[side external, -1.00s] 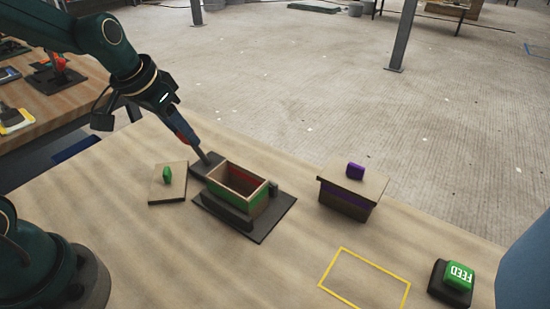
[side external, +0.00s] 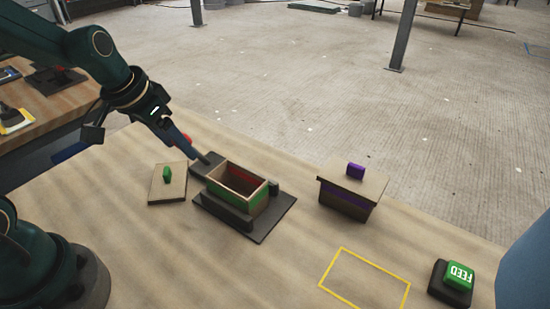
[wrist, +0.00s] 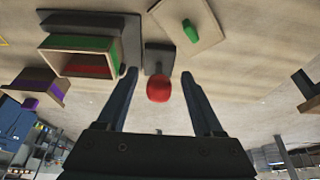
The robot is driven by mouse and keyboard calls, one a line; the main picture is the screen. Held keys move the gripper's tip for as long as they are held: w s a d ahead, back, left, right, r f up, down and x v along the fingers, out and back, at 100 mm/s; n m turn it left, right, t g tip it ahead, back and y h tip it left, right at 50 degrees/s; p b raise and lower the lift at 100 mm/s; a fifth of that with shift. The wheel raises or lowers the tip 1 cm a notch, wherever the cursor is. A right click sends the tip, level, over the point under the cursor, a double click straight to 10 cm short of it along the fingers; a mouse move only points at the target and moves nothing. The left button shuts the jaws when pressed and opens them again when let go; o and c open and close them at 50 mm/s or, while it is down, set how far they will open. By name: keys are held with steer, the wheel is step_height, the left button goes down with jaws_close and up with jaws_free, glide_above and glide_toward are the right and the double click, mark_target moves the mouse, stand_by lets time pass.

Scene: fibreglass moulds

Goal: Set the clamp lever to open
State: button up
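The clamp lever has a red knob (side external: 187,138) on a short dark arm, rising tilted from a dark block at the left end of the fixture plate (side external: 262,229). In the wrist view the knob (wrist: 158,89) lies between my two fingers, with a gap on each side. My gripper (wrist: 159,75) is open around the lever's end. In the side view its fingers (side external: 184,142) reach down from the upper left and partly hide the knob and lever arm. A green-sided open box (side external: 257,202) with red inside stands in the fixture beside the lever.
A flat lid with a green handle (side external: 167,185) lies left of the fixture. A yellow outline (side external: 346,249) and a green FEED button (side external: 459,276) are at the front right. Table between them is clear.

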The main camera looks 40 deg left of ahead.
steer(key=shift+w+r, duration=0.1)
steer(key=shift+r, duration=0.05)
steer(key=shift+r, duration=0.55)
steer(key=v, duration=0.4)
steer(key=shift+s+f, duration=0.1)
steer(key=shift+s, duration=0.15)
steer(key=s+d+r, duration=0.1)
steer(key=s+d, duration=0.2)
steer(key=s, duration=0.2)
steer(key=s+d+r+t, duration=0.1)
steer(key=s+d, duration=0.2)
steer(key=s, duration=0.2)
steer(key=shift+s, duration=0.35)
